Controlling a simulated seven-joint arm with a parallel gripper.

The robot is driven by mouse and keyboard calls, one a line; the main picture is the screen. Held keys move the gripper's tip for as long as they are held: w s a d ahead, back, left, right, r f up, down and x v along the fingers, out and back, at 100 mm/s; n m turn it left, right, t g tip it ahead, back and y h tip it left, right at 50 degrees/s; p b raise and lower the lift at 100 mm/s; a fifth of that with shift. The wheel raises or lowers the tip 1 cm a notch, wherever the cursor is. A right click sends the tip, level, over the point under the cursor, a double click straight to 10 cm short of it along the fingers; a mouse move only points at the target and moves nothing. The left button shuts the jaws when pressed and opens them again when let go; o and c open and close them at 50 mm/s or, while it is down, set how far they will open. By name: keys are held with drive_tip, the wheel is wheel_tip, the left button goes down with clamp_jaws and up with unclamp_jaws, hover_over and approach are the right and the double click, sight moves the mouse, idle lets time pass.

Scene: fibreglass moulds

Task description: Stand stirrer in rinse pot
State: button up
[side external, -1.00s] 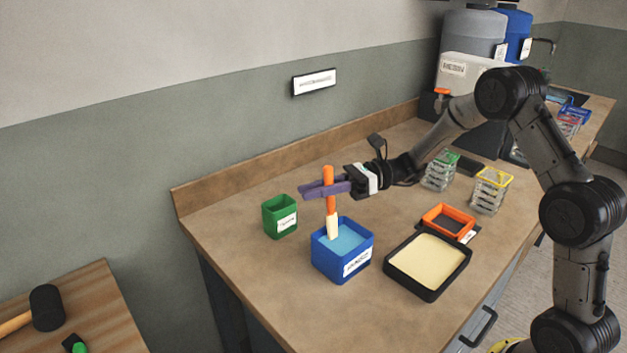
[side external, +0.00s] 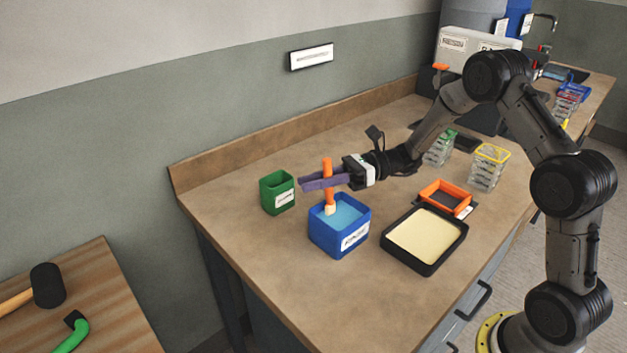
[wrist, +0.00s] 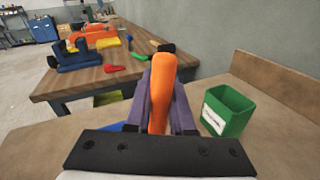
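My gripper (side external: 325,182) has purple fingers and is shut on the orange handle of the stirrer (side external: 327,165). The pot holds light blue liquid and has a white label that is hard to read. Whether the stirrer touches the bottom cannot be seen. In the wrist view the orange handle (wrist: 160,95) stands between the two fingers, and only a sliver of the blue pot shows behind them.
A green pot (side external: 277,193) stands just left of the blue pot. A black tray of cream material (side external: 427,237) and an orange frame (side external: 445,197) lie to the right. Stacked clear containers (side external: 488,168) stand farther back. Bare bench lies in front of the pots.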

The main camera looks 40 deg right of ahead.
drive_tip(key=o, duration=0.5)
drive_tip(key=v, duration=1.3)
drive_tip(key=shift+s+d, duration=0.15)
drive_tip(key=shift+d, duration=0.2)
